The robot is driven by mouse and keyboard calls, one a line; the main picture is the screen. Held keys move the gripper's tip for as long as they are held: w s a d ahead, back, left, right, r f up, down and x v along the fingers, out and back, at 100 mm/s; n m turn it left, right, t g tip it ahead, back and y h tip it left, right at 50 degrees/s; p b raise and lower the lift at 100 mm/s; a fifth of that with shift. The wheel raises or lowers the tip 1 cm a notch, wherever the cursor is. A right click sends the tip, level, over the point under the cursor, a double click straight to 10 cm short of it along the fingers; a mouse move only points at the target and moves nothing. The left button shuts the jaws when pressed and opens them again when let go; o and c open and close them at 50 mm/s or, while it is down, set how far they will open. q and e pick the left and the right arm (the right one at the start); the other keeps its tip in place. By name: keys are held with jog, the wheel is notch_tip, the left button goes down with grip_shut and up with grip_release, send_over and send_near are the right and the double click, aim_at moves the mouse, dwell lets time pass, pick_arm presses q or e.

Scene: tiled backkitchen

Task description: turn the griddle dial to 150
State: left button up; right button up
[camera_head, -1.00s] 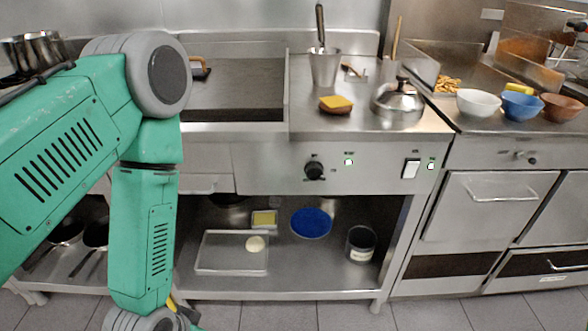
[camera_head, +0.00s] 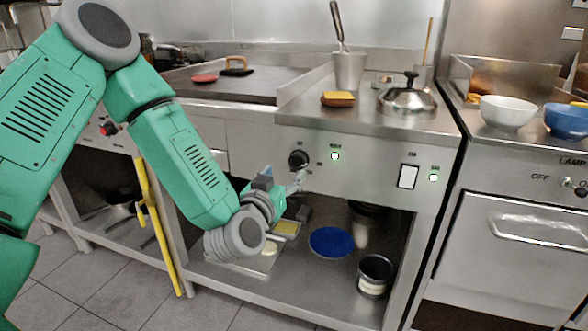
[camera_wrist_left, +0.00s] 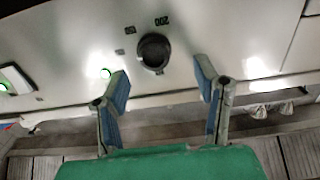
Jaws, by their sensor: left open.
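My left gripper (camera_head: 285,184) is just below and left of the dial in the head view. In the wrist view my left gripper (camera_wrist_left: 160,80) has its two blue-padded fingers spread apart, empty, not touching the dial. My right gripper is not in view.
A green light (camera_head: 335,156) and a white switch (camera_head: 407,177) sit right of the dial. A kettle-like pot (camera_head: 407,97), a sponge (camera_head: 338,99) and a metal container (camera_head: 349,71) stand above. A yellow pole (camera_head: 158,225) leans left. The lower shelf holds a blue plate (camera_head: 330,242).

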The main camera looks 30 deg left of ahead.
aim_at(297, 164)
pick_arm(q)
jog(key=w+b, duration=0.1)
jog(key=w, duration=0.4)
jog(key=shift+w+d+r, duration=0.15)
jog(key=shift+w, duration=0.05)
jog(key=shift+w+a, duration=0.25)
jog(key=shift+w, duration=0.1)
jog(key=shift+a, duration=0.35)
jog(key=c, duration=0.7)
jog(key=shift+d, duration=0.15)
jog(key=c, duration=0.4)
jog(key=shift+d, duration=0.15)
jog(key=shift+c, duration=0.2)
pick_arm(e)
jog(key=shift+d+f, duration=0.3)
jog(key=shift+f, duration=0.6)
